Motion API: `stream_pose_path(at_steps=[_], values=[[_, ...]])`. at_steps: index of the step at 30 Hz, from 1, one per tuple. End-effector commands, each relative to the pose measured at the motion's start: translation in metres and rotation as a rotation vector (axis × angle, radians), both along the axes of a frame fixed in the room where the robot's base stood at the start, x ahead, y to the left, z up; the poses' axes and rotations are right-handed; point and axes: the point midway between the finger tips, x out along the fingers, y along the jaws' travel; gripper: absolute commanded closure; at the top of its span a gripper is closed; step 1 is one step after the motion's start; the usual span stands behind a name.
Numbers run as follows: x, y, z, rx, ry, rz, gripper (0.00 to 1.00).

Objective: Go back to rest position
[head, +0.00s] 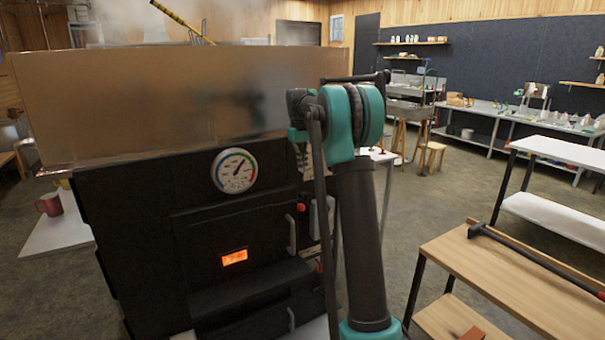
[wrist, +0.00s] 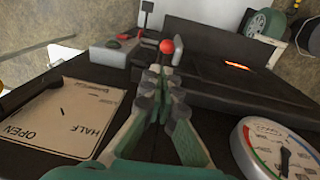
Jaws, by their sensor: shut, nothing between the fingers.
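In the wrist view my gripper (wrist: 162,75) is shut, its fingertips together with nothing between them. A red ball knob (wrist: 166,46) shows just beyond the fingertips; I cannot tell whether they touch it. What looks like the same red knob (head: 301,207) shows at the right edge of the black evaporator firebox (head: 140,225) in the head view. In that view my raised arm stands in front of the evaporator's right side, and my gripper cannot be made out. A plate marked OPEN and HALF (wrist: 62,117) lies left of my fingers in the wrist view.
A round gauge (head: 235,170) sits above the firebox door, with an orange glow (head: 234,258) in its window. The steaming metal pan (head: 130,105) is above. A wooden bench (head: 520,270) with a long dark-handled tool stands at right. A red mug (head: 49,204) is at left.

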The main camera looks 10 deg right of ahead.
Motion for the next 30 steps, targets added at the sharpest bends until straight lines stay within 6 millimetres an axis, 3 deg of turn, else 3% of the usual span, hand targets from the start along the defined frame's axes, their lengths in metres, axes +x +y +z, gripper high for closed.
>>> stream_pose_path(at_steps=[10,14,20,30], values=[[-0.001,0.0,0.001,0.0,0.0,0.0,1.0],[-0.012,0.001,-0.002,0.003,-0.012,-0.01,1.0],[-0.067,0.004,-0.021,0.017,-0.067,-0.054,1.0],[-0.203,0.011,-0.082,0.055,-0.186,-0.151,1.0]])
